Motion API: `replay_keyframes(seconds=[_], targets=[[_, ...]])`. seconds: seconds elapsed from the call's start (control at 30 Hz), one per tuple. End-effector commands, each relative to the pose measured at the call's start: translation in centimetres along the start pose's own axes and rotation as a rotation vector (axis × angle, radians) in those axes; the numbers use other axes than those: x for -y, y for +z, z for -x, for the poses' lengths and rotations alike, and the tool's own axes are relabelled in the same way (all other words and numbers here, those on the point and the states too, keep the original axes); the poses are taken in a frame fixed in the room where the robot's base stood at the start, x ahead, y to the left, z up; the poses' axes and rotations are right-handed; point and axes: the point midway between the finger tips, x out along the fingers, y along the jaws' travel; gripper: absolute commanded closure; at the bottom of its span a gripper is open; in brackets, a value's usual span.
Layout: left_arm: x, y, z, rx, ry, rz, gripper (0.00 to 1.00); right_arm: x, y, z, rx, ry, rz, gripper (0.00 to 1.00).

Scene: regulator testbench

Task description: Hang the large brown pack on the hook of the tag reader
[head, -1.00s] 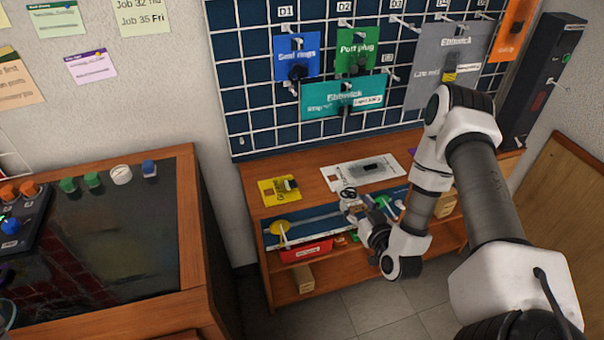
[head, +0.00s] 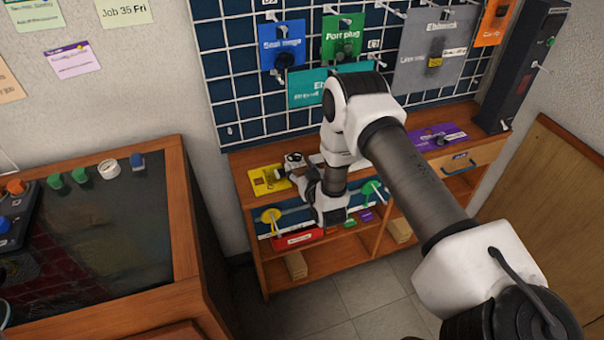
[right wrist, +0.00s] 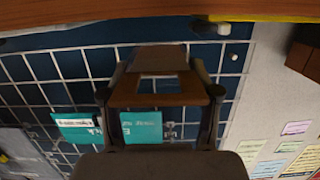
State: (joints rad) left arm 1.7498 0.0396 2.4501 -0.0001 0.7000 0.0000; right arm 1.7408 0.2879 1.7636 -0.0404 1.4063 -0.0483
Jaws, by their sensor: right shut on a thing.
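The tag reader is the tall dark box (head: 522,65) right of the pegboard in the head view. Its pale hook (head: 541,67) sticks out to the right and looks bare. My right gripper (head: 292,168) is over the left part of the bench, beside the yellow pack. In the head view I cannot make out the pack at the gripper. My left gripper is out of view.
The pegboard (head: 240,125) carries blue, green, teal, grey and orange packs. A yellow pack (head: 262,184) and a purple pack (head: 440,138) lie on the wooden bench (head: 410,165). A dark-topped cabinet (head: 90,225) stands at left. The floor in front of the bench is clear.

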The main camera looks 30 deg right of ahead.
Motion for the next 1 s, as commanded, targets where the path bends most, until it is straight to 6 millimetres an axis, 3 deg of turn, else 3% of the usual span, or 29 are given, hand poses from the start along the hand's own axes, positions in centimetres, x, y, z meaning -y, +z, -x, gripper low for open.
replay_keyframes(seconds=[0.03, 0.13, 0.5, 0.53, 0.57, 0.6, 1.0], targets=[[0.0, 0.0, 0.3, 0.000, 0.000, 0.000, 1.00, -0.2, 1.6, 0.2, 0.013, 0.002, 0.003, 0.67], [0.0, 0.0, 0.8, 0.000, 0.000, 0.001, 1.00, -0.2, 2.6, -0.1, 0.009, 0.001, 0.002, 0.67], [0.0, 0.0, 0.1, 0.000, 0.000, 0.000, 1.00, -0.2, 3.4, -0.3, 0.008, 0.002, 0.001, 0.67], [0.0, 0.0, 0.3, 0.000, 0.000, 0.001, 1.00, -0.2, 3.2, -0.2, 0.008, 0.002, 0.001, 0.28], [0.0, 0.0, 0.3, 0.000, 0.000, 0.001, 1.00, -0.2, 3.2, -0.2, 0.008, 0.002, 0.001, 0.17], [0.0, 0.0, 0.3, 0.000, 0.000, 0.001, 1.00, -0.2, 3.2, -0.2, 0.008, 0.002, 0.001, 0.14], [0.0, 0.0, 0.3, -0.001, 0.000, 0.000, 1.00, -0.2, 3.4, 0.5, 0.009, 0.002, 0.001, 0.14]])
